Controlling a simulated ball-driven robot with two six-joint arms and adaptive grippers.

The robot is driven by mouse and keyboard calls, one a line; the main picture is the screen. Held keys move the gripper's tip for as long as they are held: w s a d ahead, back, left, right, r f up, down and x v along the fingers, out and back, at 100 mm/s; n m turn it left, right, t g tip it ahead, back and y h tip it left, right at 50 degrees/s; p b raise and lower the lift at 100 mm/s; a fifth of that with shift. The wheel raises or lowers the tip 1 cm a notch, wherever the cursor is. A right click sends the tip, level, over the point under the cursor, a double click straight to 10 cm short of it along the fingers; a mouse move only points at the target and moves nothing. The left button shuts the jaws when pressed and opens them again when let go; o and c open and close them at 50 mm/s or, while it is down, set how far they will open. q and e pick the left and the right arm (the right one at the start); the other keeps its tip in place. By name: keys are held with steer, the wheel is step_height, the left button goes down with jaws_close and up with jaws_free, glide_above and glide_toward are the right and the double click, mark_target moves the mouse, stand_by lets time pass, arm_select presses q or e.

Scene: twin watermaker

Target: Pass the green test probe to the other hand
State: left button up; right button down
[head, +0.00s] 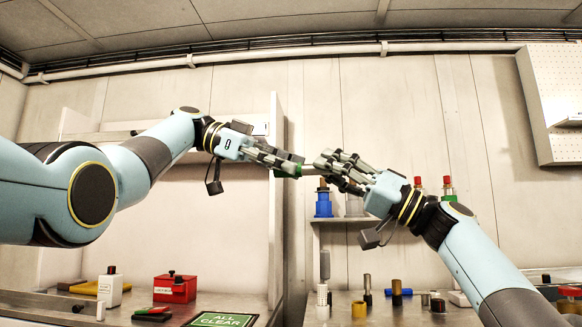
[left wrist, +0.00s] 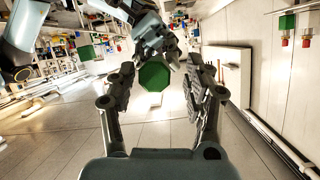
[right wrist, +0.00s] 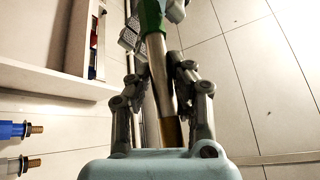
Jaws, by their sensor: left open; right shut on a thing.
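The green test probe (head: 290,171) is held in mid-air between my two arms in the head view. My right gripper (head: 328,168) is shut on its metal shaft (right wrist: 157,65); the green handle (right wrist: 151,14) sticks out beyond the fingertips. My left gripper (head: 282,162) is open at the handle. Left fingers partly hide the handle in the head view.
Below are two benches with a gap between them. The right one carries several small fittings. A blue fitting (head: 323,205) stands on a shelf behind. A partition (head: 276,220) stands behind the left gripper.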

arm_select(q)
steer(key=shift+d+f, duration=0.2)
steer(key=shift+d, duration=0.3)
jaws_close()
arm_select(e)
steer(key=c, duration=1.2)
jaws_free()
